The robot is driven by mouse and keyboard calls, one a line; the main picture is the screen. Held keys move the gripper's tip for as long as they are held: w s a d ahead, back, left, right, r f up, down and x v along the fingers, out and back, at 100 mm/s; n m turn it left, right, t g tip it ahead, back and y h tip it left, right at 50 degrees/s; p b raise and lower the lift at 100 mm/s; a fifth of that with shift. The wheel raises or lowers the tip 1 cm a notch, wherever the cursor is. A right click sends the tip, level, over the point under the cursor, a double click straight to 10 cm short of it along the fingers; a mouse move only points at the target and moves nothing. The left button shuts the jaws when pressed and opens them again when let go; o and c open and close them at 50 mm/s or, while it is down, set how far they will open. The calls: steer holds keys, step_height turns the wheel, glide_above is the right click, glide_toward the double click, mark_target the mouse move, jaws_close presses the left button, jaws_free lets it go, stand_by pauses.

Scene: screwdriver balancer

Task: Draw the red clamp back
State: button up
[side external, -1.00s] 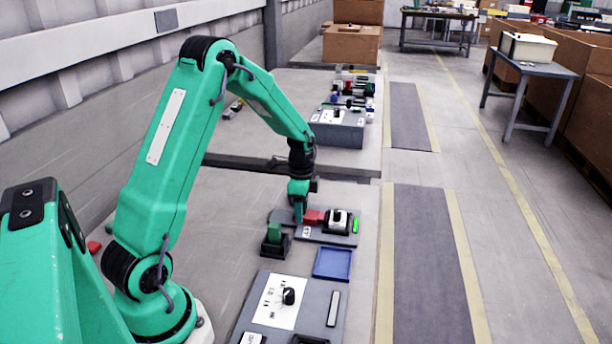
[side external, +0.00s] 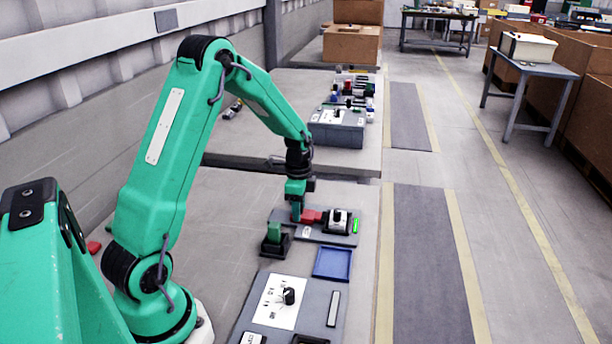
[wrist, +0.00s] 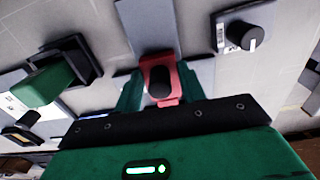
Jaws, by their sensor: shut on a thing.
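The red clamp (side external: 312,217) sits on a grey base plate (side external: 312,237), just left of a black-and-white device (side external: 338,220) in the side view. My gripper (side external: 297,217) is down at the clamp's left end. In the wrist view, the green fingers of my gripper (wrist: 165,88) stand on both sides of the red clamp (wrist: 172,67), shut on it. A dark oval part shows in the middle of the clamp. The fingertips' contact is small in the side view.
A green block stands in a black holder (side external: 274,246) close by on the left. A blue tray (side external: 332,263) lies in front, beside a grey board with a black knob (side external: 288,296). A grey box (side external: 338,133) stands farther back. Bare table lies left of the plate.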

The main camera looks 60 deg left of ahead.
steer(key=shift+s+a, duration=1.4)
steer(key=o, duration=0.7)
steer(key=shift+a, duration=0.1)
steer(key=shift+c, duration=0.2)
steer(key=shift+r, duration=0.15)
steer(key=shift+r, duration=0.2)
step_height(320, 180, up, 6)
steer(key=shift+r, duration=0.15)
